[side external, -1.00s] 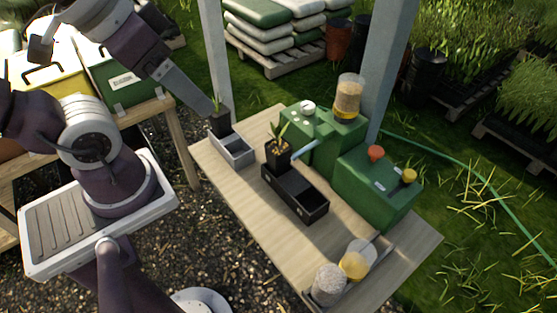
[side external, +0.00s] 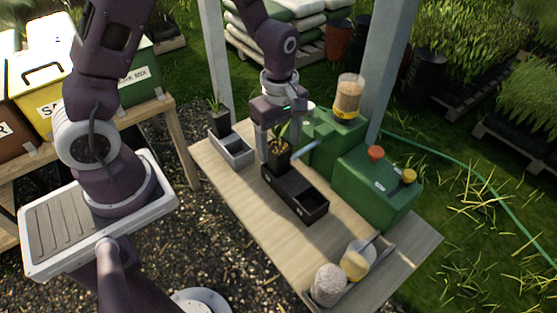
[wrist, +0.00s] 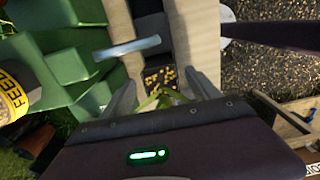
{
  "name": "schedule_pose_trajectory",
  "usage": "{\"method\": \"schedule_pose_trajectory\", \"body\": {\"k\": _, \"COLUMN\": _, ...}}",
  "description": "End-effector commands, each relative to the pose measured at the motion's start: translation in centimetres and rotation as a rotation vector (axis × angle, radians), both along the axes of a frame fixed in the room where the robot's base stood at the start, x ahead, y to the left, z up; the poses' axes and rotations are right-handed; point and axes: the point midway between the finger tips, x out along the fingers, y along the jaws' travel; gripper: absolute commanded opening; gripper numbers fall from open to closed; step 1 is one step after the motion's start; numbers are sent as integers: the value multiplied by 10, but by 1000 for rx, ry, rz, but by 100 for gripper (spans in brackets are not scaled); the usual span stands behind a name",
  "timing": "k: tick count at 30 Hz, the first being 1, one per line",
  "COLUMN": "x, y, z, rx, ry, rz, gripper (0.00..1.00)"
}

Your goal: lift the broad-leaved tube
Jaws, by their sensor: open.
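The broad-leaved tube (side external: 279,160) is a black pot with green leaves, standing upright at the far end of the black tray (side external: 308,208). In the wrist view its soil with yellow specks (wrist: 158,78) shows between my fingers, with leaves close below. My gripper (side external: 280,152) points down over this tube, one finger on each side, open. I cannot tell whether either finger touches the pot. A second tube (side external: 220,118) with narrower leaves stands in the far end of the grey tray (side external: 240,157).
A green machine (side external: 378,190) with orange and yellow knobs stands right of the black tray. A light-blue bar (side external: 305,150) sticks out close to my gripper. The bench (side external: 255,200) is clear left of the black tray.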

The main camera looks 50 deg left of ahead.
Motion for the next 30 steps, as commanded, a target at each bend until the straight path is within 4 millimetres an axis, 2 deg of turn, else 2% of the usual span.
{"method": "schedule_pose_trajectory", "body": {"k": 4, "x": -2, "y": 2, "z": -26, "rx": 0, "ry": 5, "rz": -1, "gripper": 71}}
{"method": "schedule_pose_trajectory", "body": {"k": 12, "x": -1, "y": 2, "z": -31, "rx": 0, "ry": 1, "rz": -2, "gripper": 71}}
{"method": "schedule_pose_trajectory", "body": {"k": 23, "x": -1, "y": 2, "z": -30, "rx": 0, "ry": 0, "rz": -3, "gripper": 0}}
{"method": "schedule_pose_trajectory", "body": {"k": 30, "x": 0, "y": 2, "z": -28, "rx": 0, "ry": -2, "rz": -3, "gripper": 0}}
